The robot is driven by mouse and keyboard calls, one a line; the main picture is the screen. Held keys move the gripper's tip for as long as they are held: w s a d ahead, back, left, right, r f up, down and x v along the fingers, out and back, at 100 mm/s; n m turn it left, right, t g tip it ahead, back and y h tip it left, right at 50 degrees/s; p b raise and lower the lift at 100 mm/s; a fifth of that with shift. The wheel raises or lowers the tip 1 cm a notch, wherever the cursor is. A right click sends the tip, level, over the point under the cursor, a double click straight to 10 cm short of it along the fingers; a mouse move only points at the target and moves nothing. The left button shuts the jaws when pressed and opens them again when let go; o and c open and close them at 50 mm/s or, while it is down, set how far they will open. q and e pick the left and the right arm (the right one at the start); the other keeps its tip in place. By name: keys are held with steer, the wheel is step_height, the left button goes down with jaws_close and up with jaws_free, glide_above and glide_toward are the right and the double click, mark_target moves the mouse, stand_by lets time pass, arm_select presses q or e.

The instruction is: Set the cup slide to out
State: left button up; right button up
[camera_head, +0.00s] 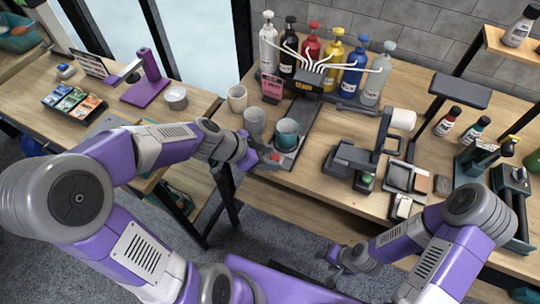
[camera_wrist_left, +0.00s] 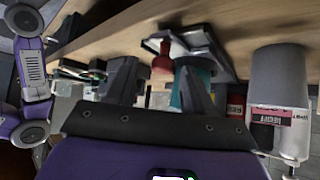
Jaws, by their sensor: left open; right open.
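The cup slide is a dark grey track (camera_head: 301,137) running forward from below the dispenser spouts. A teal cup (camera_head: 287,137) stands upright at its front part, and a red knob (camera_head: 274,157) is at its front end. In the left wrist view the red knob (camera_wrist_left: 162,60) shows between the finger directions, with the teal cup (camera_wrist_left: 181,88) partly hidden behind one finger. My left gripper (camera_head: 252,156) is open beside the knob, at the table's front edge; contact cannot be told. My right gripper (camera_head: 338,258) is open and empty, low in front of the table.
Grey cups (camera_head: 237,98) (camera_head: 254,121) stand left of the slide, close to my left gripper. Several pump bottles (camera_head: 333,52) stand behind the spouts. A black press-like device (camera_head: 350,165) is to the right. Bare tabletop (camera_head: 322,125) lies between it and the slide.

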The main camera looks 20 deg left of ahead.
arm_select(q)
steer(key=p+v, duration=0.1)
steer(key=v, duration=0.5)
steer(key=shift+s+a+r, duration=0.2)
arm_select(e)
steer(key=shift+r, duration=0.9)
steer(key=shift+s, duration=0.1)
